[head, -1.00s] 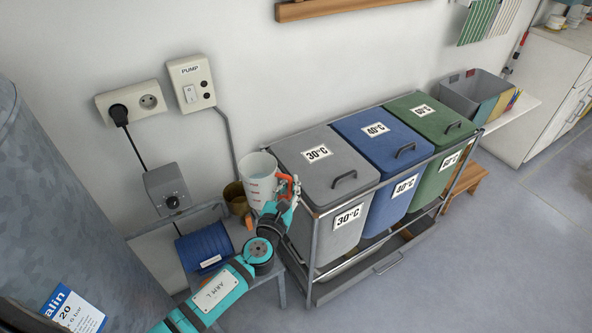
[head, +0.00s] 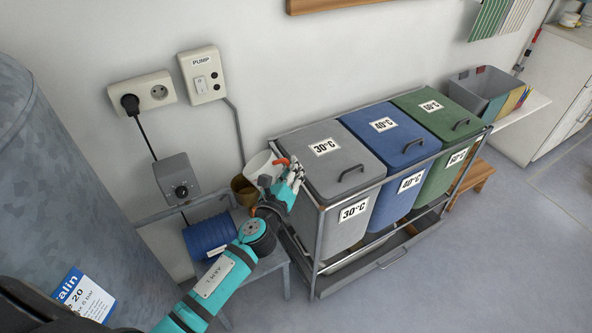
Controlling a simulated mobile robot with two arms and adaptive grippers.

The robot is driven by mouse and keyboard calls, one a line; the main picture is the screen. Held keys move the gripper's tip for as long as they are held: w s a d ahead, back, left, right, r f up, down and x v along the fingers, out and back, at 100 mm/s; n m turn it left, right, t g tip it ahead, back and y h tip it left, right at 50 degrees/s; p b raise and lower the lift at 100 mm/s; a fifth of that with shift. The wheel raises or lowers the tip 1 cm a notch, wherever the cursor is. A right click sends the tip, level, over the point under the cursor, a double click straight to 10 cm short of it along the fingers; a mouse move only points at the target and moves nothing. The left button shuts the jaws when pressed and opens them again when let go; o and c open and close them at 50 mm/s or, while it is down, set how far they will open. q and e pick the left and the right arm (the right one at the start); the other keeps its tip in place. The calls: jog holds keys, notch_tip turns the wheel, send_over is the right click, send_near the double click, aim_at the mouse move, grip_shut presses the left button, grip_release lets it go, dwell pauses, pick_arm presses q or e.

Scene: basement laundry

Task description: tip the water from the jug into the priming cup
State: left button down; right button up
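The jug (head: 259,166) is whitish and translucent, with an orange-red handle (head: 282,162). It is tilted to the left, its mouth toward the brown priming cup (head: 240,184). Any water, in the jug or falling, is too small to make out. My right gripper is not in view.
A blue ribbed drum (head: 209,237) lies left of the cup on the small table (head: 271,262). The grey laundry bin (head: 326,180) in its metal rack stands close to the right of my gripper. A large grey tank (head: 60,170) fills the left side.

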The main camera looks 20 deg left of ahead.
aim_at(274, 160)
pick_arm(q)
jog(key=a+n, duration=0.1)
jog(key=n, duration=0.1)
jog(key=shift+a+r+n, duration=0.3)
jog(key=shift+a+n, duration=0.05)
jog(key=shift+n, duration=0.05)
jog(key=shift+a+r+n+p, duration=0.35)
jog(key=shift+a+n+p, duration=0.05)
jog(key=shift+a+n, duration=0.45)
jog(key=shift+a+r+n+p, duration=0.35)
jog(key=shift+a+n, duration=0.5)
jog(key=shift+s+a+r+n+p, duration=0.1)
jog(key=shift+a+r+n+p, duration=0.35)
jog(key=shift+a+n+p, duration=0.55)
jog(key=shift+a+r+n+p, duration=0.45)
jog(key=shift+a+n, duration=0.6)
jog(key=shift+a, duration=0.6)
jog(key=shift+s+a+r+n+p, duration=0.1)
jog(key=shift+a+r+n+p, duration=0.3)
jog(key=shift+a+n+p, duration=0.6)
jog(key=shift+a, duration=0.3)
jog(key=shift+b, duration=0.3)
